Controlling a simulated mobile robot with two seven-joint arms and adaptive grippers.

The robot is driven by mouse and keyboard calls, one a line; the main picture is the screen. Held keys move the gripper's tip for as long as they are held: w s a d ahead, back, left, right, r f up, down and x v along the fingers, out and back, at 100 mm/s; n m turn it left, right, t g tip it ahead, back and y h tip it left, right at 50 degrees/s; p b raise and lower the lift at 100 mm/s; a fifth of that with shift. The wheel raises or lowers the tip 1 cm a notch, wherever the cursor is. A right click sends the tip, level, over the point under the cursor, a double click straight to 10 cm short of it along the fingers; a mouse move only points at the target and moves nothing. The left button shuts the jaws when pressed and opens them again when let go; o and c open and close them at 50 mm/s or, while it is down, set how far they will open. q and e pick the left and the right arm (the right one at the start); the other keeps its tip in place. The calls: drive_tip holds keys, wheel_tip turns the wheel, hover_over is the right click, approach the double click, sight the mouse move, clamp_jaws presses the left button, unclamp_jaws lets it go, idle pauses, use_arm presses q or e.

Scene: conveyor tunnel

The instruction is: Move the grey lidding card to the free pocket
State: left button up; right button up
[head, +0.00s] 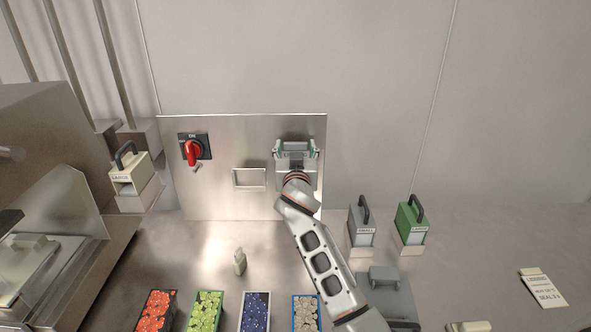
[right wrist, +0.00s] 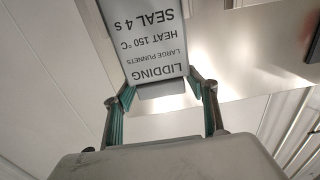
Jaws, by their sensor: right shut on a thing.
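The grey lidding card (right wrist: 155,45) fills the upper middle of the right wrist view, its print upside down: LIDDING, LARGE PUNNETS, HEAT 150 °C, SEAL 4 s. My right gripper (head: 297,150) is shut on its tab end, with the fingers (right wrist: 161,92) on both sides. In the head view the gripper is in front of the right part of the steel panel (head: 220,133) and mostly hides the card. Whether the card sits in a holder there I cannot tell. An empty rectangular pocket (head: 249,178) is on the panel, left of the gripper. My left gripper is not in view.
A red rotary switch (head: 192,152) is on the panel's left. A cream card (head: 543,288) lies at the far right. Grey (head: 361,222) and green (head: 411,222) handled blocks stand right of my arm. Several bins, including a red-filled one (head: 156,311), line the front.

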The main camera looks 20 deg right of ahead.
wheel_tip(320, 180, up, 4)
drive_tip(key=p, duration=0.3)
drive_tip(key=shift+r+p, duration=0.3)
drive_tip(key=shift+r, duration=0.9)
drive_tip(key=shift+f, duration=0.1)
